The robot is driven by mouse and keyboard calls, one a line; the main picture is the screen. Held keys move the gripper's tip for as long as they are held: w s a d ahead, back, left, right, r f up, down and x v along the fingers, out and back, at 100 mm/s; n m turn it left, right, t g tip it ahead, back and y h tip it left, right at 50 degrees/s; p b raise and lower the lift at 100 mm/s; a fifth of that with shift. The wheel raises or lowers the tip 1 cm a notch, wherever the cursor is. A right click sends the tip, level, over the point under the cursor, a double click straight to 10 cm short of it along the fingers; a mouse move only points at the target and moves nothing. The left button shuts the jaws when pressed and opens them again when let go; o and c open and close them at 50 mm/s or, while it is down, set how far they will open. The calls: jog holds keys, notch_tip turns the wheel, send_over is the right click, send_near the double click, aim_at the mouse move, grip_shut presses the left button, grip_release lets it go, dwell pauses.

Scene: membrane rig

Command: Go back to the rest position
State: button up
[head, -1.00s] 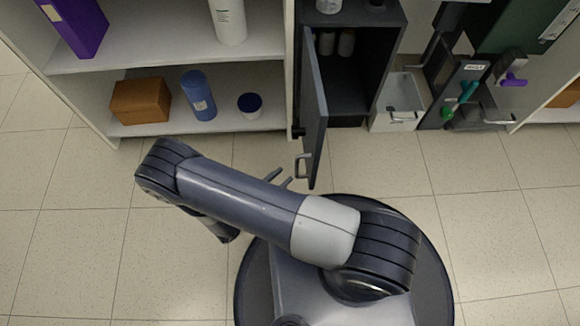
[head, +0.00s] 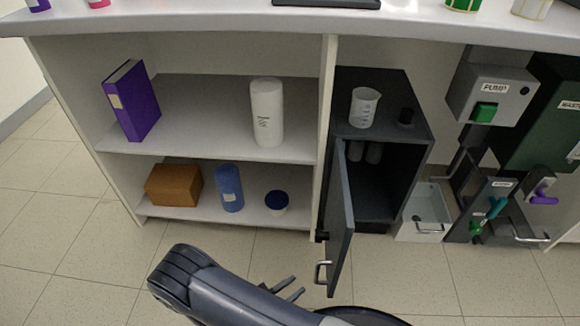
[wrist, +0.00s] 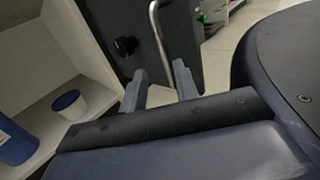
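My gripper (head: 288,289) shows at the bottom of the head view, beside my folded arm. Its two fingers are apart with nothing between them. In the wrist view the gripper (wrist: 160,83) is also open and empty, with the metal door handle (wrist: 160,35) beyond the fingertips. The dark cabinet door (head: 341,225) stands swung open toward me, and its handle (head: 321,272) is to the right of my fingers in the head view. I cannot tell how far apart they are, but no contact shows.
The dark cabinet (head: 424,120) has a beaker (head: 363,108) on top and bottles (head: 366,152) inside. Left shelves hold a purple binder (head: 133,101), white bottle (head: 267,112), brown box (head: 174,185), blue bottle (head: 229,188) and lidded tub (head: 277,203). A pump box (head: 490,92) hangs right. Floor at left is clear.

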aim_at(316, 272)
jog(key=shift+b+x, duration=0.95)
jog(key=shift+x, duration=3.45)
jog(key=shift+s, duration=0.1)
